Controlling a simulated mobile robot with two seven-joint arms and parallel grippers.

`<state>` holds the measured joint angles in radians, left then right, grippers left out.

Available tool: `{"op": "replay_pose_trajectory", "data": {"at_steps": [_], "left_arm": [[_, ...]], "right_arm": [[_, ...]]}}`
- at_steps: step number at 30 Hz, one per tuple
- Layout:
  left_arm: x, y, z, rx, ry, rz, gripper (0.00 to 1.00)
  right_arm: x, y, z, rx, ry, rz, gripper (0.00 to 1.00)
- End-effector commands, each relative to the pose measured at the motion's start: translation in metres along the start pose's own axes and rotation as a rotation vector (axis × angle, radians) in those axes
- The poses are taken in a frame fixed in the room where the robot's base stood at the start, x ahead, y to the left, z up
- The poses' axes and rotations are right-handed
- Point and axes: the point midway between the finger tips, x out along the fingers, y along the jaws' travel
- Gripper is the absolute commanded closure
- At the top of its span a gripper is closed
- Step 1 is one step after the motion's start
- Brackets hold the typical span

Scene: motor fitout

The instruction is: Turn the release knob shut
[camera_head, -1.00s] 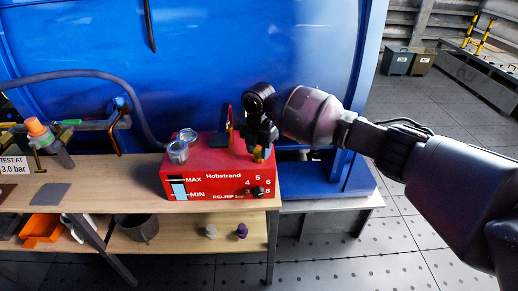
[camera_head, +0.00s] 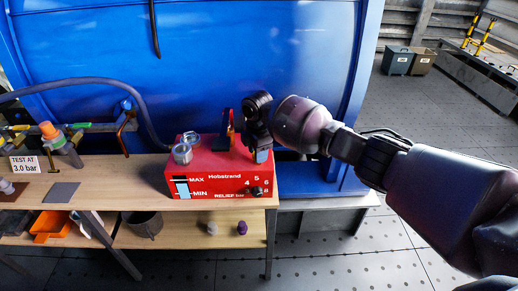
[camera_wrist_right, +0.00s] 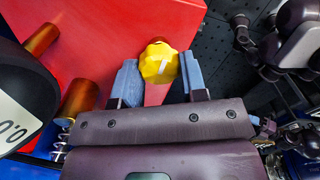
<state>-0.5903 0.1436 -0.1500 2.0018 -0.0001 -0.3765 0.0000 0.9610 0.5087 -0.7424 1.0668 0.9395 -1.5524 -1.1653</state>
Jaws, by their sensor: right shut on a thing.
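The red Hobstrand pump box (camera_head: 210,176) stands on the wooden bench, with MAX and MIN level marks and a RELIEF bar scale on its front. The yellow release knob (camera_wrist_right: 159,63) shows in the right wrist view beside the red box. My right gripper (camera_wrist_right: 160,76) is shut on the knob, one blue-grey finger on each side. In the head view this gripper (camera_head: 262,155) is over the box's right end and hides the knob. My left gripper is not in view.
Metal cylindrical fittings (camera_head: 182,153) stand on the box's left top. A hose (camera_head: 140,105) runs behind it past the blue tank (camera_head: 220,60). A TEST AT 3.0 bar sign (camera_head: 25,165) stands left. Below are an orange bin (camera_head: 52,226) and a dark pot (camera_head: 145,225).

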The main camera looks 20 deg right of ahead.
Motion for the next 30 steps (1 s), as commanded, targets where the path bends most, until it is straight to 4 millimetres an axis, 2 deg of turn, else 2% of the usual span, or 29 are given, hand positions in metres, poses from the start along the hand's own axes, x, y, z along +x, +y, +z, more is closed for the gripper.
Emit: {"op": "replay_pose_trajectory", "data": {"at_steps": [1,7,21,30], "left_arm": [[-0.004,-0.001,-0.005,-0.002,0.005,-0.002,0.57],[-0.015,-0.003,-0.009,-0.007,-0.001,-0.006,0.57],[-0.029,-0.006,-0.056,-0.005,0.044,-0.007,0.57],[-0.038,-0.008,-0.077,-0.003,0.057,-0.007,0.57]], "right_arm": [[-0.006,0.0,-0.001,0.046,0.001,0.002,0.84],[-0.005,0.0,-0.001,0.237,0.001,0.001,0.84],[-0.004,0.001,0.0,0.683,0.0,-0.001,0.84],[-0.003,0.001,0.0,0.968,0.0,-0.002,0.84]]}}
